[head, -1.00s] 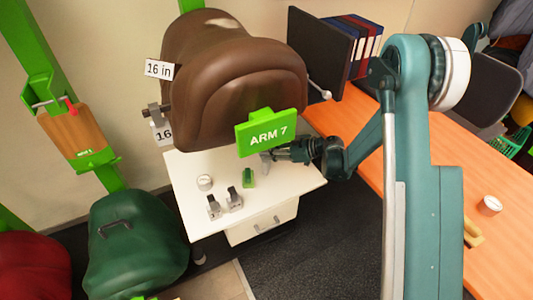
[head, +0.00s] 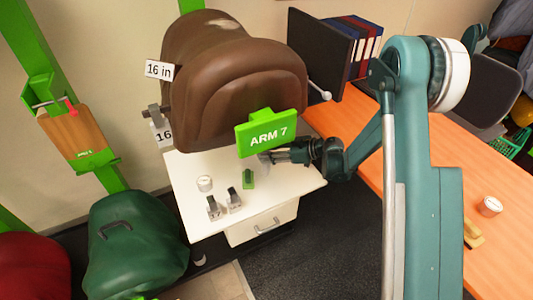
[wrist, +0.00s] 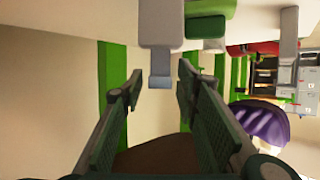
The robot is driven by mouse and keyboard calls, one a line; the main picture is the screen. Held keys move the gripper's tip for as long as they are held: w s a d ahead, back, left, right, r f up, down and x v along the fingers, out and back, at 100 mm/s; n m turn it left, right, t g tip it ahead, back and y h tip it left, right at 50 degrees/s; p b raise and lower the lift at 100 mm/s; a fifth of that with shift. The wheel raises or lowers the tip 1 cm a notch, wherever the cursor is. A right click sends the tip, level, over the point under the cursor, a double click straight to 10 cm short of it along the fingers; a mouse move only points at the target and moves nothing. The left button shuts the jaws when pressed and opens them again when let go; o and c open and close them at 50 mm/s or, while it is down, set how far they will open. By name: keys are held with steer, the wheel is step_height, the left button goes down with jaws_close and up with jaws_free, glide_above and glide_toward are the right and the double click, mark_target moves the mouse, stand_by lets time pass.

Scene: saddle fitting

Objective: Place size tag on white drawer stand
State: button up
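White tags reading "16 in" (head: 159,69) and "16" (head: 163,133) show at the left side of the brown saddle (head: 235,85). The white drawer stand (head: 300,188) is below the saddle, with its drawer front (head: 262,225) shut. My gripper (head: 270,157) is low over the stand's top, just under the green "ARM 7" sign (head: 267,132). In the wrist view my gripper (wrist: 160,82) is open. The narrow end of a grey piece (wrist: 161,35) lies between its fingertips, with gaps on both sides. I cannot tell whether this piece belongs to a tag.
Two grey clips (head: 214,207) (head: 234,200), a green piece (head: 248,180) and a small white round container (head: 204,183) stand on the stand's top. A green saddle (head: 135,240) is to the left. An orange desk (head: 490,240) is to the right.

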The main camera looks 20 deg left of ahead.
steer(key=p+v, duration=0.3)
steer(key=v, duration=0.9)
steer(key=shift+d, duration=0.1)
steer(key=shift+r, duration=0.15)
stand_by(0.6)
steer(key=s+d+r+m+t+h, duration=0.25)
steer(key=s+d+r+m, duration=0.25)
steer(key=d+r, duration=0.45)
steer(key=s+d+r+m+t+h, duration=0.1)
steer(key=s+d+r+m+h, duration=0.45)
steer(key=r, duration=0.65)
steer(key=s+d+r+m+t+h, duration=0.2)
steer(key=s+d+m, duration=0.1)
steer(key=s+d, duration=0.8)
steer(key=s+d+r+m+t+h, duration=0.1)
steer(key=s+d+r+m+h, duration=0.2)
steer(key=s+d, duration=0.8)
steer(key=s+m, duration=0.1)
steer(key=s, duration=0.2)
steer(key=shift+s+d+t, duration=0.35)
steer(key=shift+d, duration=0.05)
